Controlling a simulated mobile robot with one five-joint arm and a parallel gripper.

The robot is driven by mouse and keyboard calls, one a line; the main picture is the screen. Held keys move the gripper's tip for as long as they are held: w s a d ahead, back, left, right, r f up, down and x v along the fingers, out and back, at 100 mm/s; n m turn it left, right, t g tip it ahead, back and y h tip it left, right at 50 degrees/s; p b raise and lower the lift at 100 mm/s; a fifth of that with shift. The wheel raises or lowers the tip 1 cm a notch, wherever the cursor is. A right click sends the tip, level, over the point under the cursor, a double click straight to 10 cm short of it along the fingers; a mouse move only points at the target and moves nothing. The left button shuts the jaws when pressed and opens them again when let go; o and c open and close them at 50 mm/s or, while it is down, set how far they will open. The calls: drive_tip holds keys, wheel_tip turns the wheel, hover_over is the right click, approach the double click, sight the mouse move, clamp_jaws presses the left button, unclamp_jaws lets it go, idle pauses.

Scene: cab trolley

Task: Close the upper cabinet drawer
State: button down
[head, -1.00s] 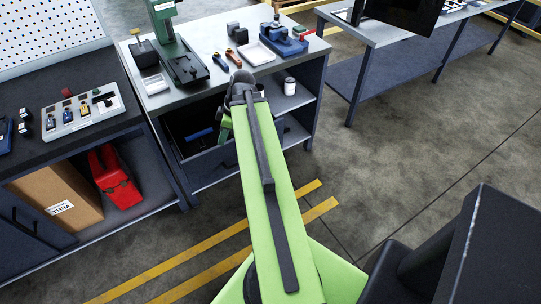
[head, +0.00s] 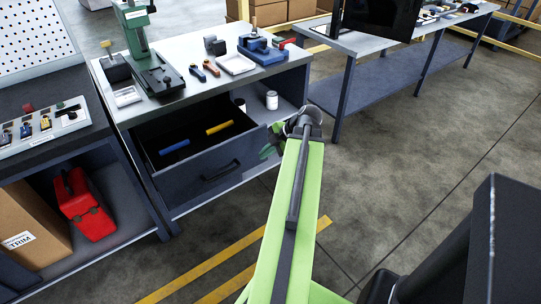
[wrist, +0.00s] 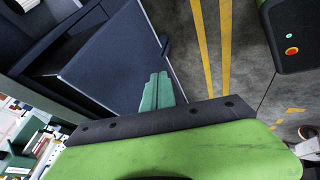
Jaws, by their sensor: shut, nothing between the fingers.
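The upper cabinet drawer (head: 205,178) stands pulled out under the grey-topped bench in the head view. It has a dark blue front with a dark bar handle (head: 221,171). A blue-handled tool (head: 174,147) and a yellow-handled tool (head: 220,127) lie inside. My gripper (head: 268,152) is just right of the drawer front, partly hidden behind my wrist. In the wrist view its teal fingers (wrist: 157,91) are together and empty, beside a dark blue drawer panel (wrist: 112,62). I cannot tell whether they touch it.
The bench top (head: 205,92) holds a green press, a blue vise and small tools. A white canister (head: 272,100) stands on the open shelf right of the drawer. A red case (head: 84,205) and cardboard box (head: 30,225) are left.

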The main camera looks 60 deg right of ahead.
sight(245, 159)
drive_tip(key=shift+w+d+f+b, duration=0.2)
drive_tip(key=shift+w+f, duration=0.3)
drive_tip(key=shift+w, duration=0.5)
drive_tip(key=shift+w+d+f+b, duration=0.1)
drive_tip(key=shift+w+f+b, duration=0.35)
drive_tip(key=shift+w, duration=0.5)
drive_tip(key=shift+w+d+f+b, duration=0.15)
drive_tip(key=shift+w+f, duration=0.45)
drive_tip(key=shift+w, duration=0.4)
